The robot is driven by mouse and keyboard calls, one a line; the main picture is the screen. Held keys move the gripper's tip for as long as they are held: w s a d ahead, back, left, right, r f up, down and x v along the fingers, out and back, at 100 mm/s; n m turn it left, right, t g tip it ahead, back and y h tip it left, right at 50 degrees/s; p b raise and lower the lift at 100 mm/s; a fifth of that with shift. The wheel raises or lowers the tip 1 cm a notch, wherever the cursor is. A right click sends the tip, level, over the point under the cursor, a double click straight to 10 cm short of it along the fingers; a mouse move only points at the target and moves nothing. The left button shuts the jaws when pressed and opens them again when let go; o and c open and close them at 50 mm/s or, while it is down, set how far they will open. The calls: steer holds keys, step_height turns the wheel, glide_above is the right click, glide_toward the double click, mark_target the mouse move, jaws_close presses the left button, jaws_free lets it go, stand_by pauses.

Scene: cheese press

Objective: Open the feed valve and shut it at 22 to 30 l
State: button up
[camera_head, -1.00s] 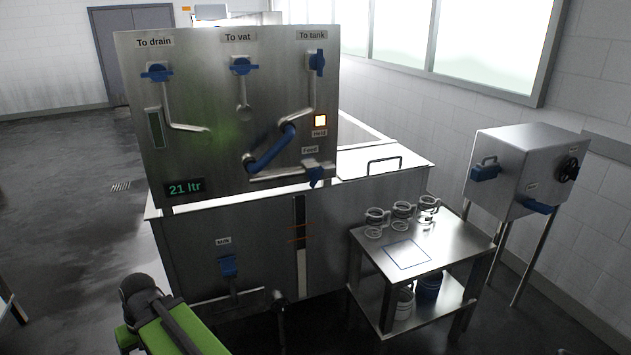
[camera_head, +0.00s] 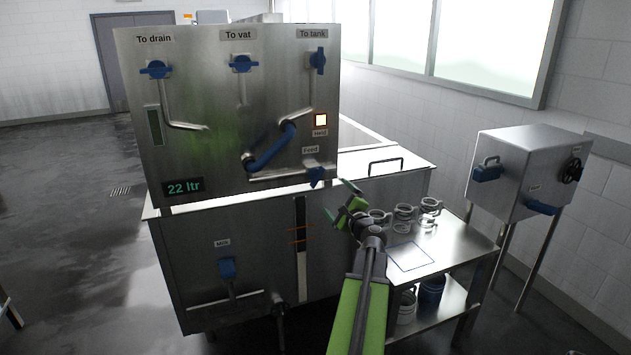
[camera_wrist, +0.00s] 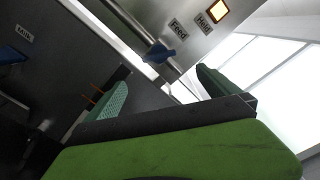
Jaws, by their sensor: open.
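The feed valve's blue handle (camera_head: 316,177) sits at the right end of a horizontal pipe low on the steel panel (camera_head: 210,100), under the "Feed" label. It points down, across the pipe. The handle also shows in the wrist view (camera_wrist: 159,52), ahead of my fingers. My gripper (camera_head: 341,201) is open and empty, a little below and right of the handle and apart from it. Its two green fingers (camera_wrist: 160,95) are spread in the wrist view. The "Held" lamp (camera_head: 320,121) is lit.
Blue handles for drain (camera_head: 156,69), vat (camera_head: 241,64) and tank (camera_head: 317,60) line the panel top. A blue bend pipe (camera_head: 272,150) lies left of the feed valve. A side table (camera_head: 447,250) with glass jugs (camera_head: 404,217) stands beneath and right of my gripper. A milk valve (camera_head: 227,267) is low left.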

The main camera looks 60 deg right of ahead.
mark_target(319, 179)
steer(key=x, duration=1.7)
steer(key=shift+w, duration=0.25)
